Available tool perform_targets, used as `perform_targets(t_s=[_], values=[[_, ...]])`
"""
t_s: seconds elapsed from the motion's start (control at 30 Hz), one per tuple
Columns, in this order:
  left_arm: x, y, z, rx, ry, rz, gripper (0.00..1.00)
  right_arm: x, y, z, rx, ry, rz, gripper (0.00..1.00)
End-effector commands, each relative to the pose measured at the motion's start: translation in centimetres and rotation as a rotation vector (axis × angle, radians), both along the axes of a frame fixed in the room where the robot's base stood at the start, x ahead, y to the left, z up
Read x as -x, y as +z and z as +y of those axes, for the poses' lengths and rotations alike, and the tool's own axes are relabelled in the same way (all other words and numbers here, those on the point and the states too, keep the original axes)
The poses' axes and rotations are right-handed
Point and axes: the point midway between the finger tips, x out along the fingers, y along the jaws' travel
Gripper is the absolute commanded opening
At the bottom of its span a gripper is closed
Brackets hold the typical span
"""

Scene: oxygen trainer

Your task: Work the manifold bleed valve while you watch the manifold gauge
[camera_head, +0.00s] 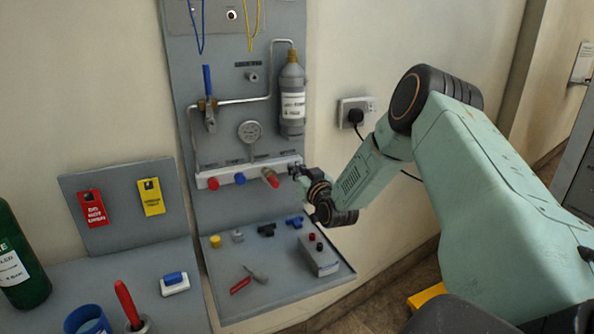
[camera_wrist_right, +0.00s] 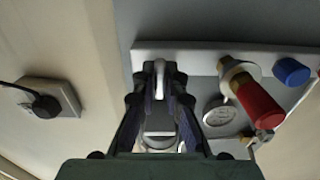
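The white manifold bar (camera_head: 222,178) runs across the grey upright panel, with its round gauge (camera_head: 250,131) above it. The gauge also shows in the right wrist view (camera_wrist_right: 218,111); its reading is too small to tell. My right gripper (camera_head: 293,170) is at the bar's right end. In the right wrist view, its fingers (camera_wrist_right: 161,82) stand close on both sides of a small pale lever (camera_wrist_right: 160,72), which looks like the bleed valve. Whether they press on it I cannot tell. The valve is mostly hidden in the head view. My left gripper is out of view.
Red (camera_head: 213,184), blue (camera_head: 240,178) and larger red (camera_head: 270,178) knobs line the bar; the larger red one is near my right gripper. A grey cylinder (camera_head: 291,100) hangs above. A shelf (camera_head: 225,262) with small parts lies below. A wall socket (camera_head: 354,110) is right.

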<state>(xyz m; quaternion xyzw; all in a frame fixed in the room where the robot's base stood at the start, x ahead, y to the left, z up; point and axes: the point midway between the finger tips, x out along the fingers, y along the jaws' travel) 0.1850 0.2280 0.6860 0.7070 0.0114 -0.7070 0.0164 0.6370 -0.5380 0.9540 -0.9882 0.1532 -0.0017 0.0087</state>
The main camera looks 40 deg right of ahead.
Motion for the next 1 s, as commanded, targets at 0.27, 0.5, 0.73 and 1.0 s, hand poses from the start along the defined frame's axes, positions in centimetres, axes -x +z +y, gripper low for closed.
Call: perform_targets(t_s=[0.27,0.5,0.73,1.0], values=[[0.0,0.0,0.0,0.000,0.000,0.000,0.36,0.0,0.0,0.0,0.002,0.000,0.001,0.33],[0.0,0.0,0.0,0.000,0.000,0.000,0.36,0.0,0.0,0.0,0.002,0.000,0.002,0.33],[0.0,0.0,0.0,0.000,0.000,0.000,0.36,1.9,-0.1,0.4,-0.002,-0.002,0.003,0.33],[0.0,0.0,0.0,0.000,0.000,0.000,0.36,6.1,0.0,1.9,-0.007,-0.002,-0.002,0.33]])
